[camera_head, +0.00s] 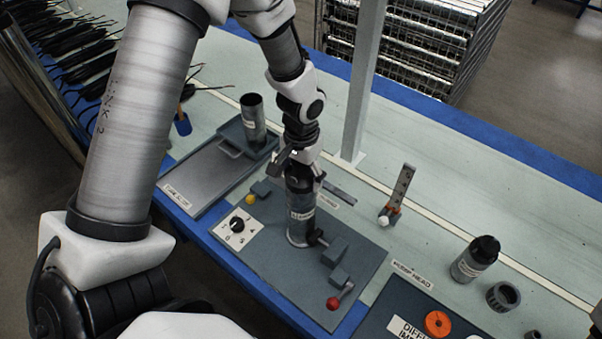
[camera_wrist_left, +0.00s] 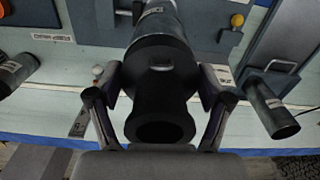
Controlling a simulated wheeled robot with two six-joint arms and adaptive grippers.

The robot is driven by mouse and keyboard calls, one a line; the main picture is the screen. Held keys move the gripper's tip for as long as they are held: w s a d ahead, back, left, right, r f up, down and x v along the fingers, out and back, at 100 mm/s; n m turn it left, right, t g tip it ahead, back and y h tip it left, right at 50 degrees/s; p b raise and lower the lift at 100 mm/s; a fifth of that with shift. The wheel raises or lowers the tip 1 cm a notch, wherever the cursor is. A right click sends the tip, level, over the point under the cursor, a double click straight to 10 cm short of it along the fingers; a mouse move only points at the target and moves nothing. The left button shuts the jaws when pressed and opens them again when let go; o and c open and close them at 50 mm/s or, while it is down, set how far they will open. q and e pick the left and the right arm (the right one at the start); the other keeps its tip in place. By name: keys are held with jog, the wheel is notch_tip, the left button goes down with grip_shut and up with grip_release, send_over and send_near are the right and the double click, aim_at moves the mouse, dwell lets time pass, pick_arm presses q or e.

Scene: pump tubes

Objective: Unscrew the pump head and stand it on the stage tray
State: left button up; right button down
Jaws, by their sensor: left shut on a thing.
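A grey pump tube (camera_head: 301,222) stands upright on the grey fixture plate (camera_head: 262,270); it also shows in the left wrist view (camera_wrist_left: 156,14). My left gripper (camera_head: 303,180) is above it, pointing down. In the left wrist view my gripper's fingers (camera_wrist_left: 160,88) are shut on the black pump head (camera_wrist_left: 160,62) at the tube's end. The head looks in line with the tube; whether its thread is engaged is hidden. A grey tray (camera_head: 192,190) lies at the left with an open tube (camera_head: 254,118) standing at its far end. I cannot read which tray is the stage tray.
A clamp with a red knob (camera_head: 333,303) and a dial (camera_head: 238,225) sit on the fixture plate. A dark-topped tube (camera_head: 474,258) and a grey ring (camera_head: 503,296) stand at the right, behind a dark tray (camera_head: 372,324). A pale post (camera_head: 364,85) rises behind.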

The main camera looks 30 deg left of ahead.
pick_arm(q)
jog(key=shift+r+p, duration=1.25)
jog(key=shift+r, duration=0.05)
jog(key=shift+r, duration=0.1)
notch_tip(320, 180, up, 3)
jog(key=p, duration=0.3)
jog(key=shift+m, duration=0.3)
